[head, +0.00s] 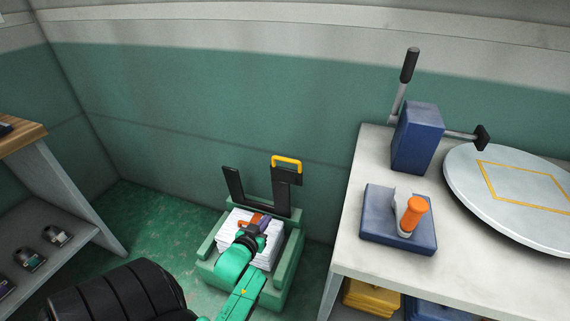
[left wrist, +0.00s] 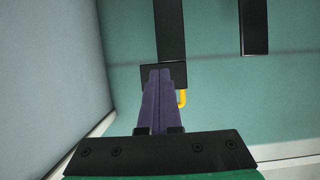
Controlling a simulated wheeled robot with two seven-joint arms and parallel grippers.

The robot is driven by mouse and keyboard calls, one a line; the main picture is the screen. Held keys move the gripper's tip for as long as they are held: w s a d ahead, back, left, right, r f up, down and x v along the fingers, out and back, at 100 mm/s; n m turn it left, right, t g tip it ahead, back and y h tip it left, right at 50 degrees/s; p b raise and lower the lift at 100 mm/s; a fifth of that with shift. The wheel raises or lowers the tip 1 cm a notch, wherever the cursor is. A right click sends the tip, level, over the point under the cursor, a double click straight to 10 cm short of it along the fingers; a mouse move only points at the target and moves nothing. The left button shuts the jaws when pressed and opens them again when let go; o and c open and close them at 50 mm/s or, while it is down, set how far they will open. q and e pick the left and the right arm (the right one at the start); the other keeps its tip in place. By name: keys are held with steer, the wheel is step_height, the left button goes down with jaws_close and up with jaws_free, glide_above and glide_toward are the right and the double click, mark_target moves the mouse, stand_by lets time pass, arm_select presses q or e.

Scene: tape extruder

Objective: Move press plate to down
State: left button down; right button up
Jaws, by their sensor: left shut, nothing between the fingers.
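The press plate (head: 232,190) is a black U-shaped frame with a yellow handle (head: 286,161) at its upper right corner. It stands upright at the back of a green machine (head: 289,253). In the left wrist view, black bars of the frame (left wrist: 171,28) and part of the yellow handle (left wrist: 183,98) show. My left gripper (head: 259,219) is over the machine, in front of the frame. Its purple fingers (left wrist: 158,78) are shut and empty, and their tips overlap the black end piece by the handle. Whether they touch it, I cannot tell. My right gripper is out of view.
A white stack (head: 233,220) lies in the machine, partly behind my arm. A white table (head: 348,215) on the right carries a blue lever press (head: 417,140), a blue block with an orange handle (head: 414,210) and a round disc (head: 510,190). Shelves (head: 60,215) stand left.

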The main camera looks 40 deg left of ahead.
arm_select(q)
steer(key=s+d+f+b, duration=0.2)
steer(key=s+f, duration=0.3)
steer(key=f, duration=0.1)
steer(key=shift+s+f, duration=0.15)
stand_by(0.6)
steer(key=shift+a, duration=0.1)
steer(key=c, duration=1)
jaws_free()
steer(key=shift+c, duration=0.2)
